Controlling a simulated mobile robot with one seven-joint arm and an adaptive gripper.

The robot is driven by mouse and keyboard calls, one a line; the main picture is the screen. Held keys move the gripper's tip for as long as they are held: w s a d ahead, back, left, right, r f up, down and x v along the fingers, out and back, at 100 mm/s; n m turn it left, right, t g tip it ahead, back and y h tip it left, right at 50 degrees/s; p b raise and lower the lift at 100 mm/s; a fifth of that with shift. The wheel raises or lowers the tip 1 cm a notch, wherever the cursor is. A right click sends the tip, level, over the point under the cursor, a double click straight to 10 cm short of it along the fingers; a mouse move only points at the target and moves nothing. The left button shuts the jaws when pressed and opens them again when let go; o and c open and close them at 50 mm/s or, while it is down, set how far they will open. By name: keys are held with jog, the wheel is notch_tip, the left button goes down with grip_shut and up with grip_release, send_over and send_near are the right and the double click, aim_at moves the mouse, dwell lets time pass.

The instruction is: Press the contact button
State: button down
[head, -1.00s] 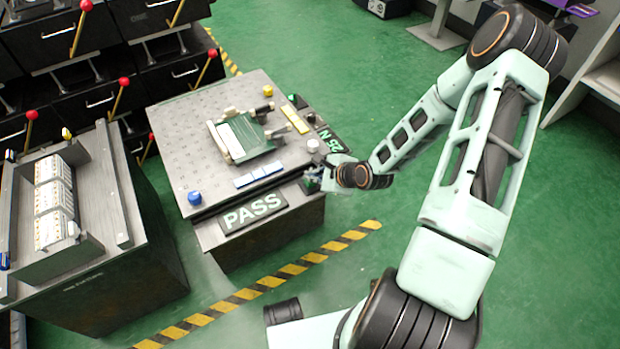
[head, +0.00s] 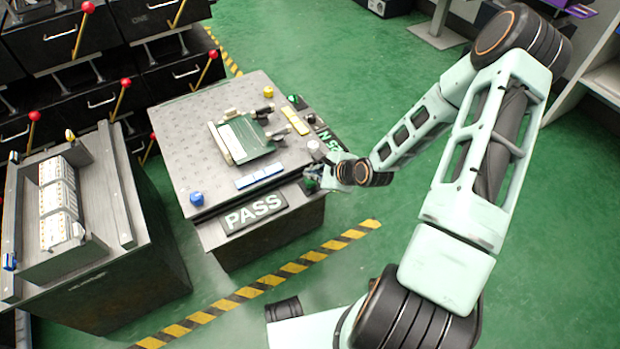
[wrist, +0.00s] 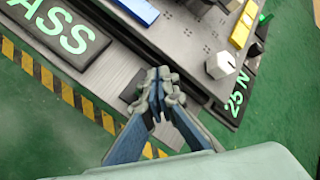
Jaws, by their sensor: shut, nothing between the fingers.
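My gripper (head: 313,180) is shut and empty at the front right corner of the grey test bench (head: 172,135). In the wrist view the closed fingertips (wrist: 158,84) are over the front ledge, to the right of the PASS plate (wrist: 62,30). That plate also shows in the head view (head: 254,213). A white faceted knob (wrist: 219,65) is on the bench top, right of the fingertips and apart from them. I cannot tell which part is the contact button; the fingers hide part of the ledge below them. Contact with the ledge cannot be judged.
A green and white clamp fixture (head: 243,138) sits mid-bench. A blue knob (head: 196,198) is at the front left and a yellow knob (head: 268,92) at the back.

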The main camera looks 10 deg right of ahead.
aim_at(312, 181)
jog(key=shift+r+p, duration=2.45)
jog(key=shift+r, duration=0.15)
jog(key=shift+f, duration=0.1)
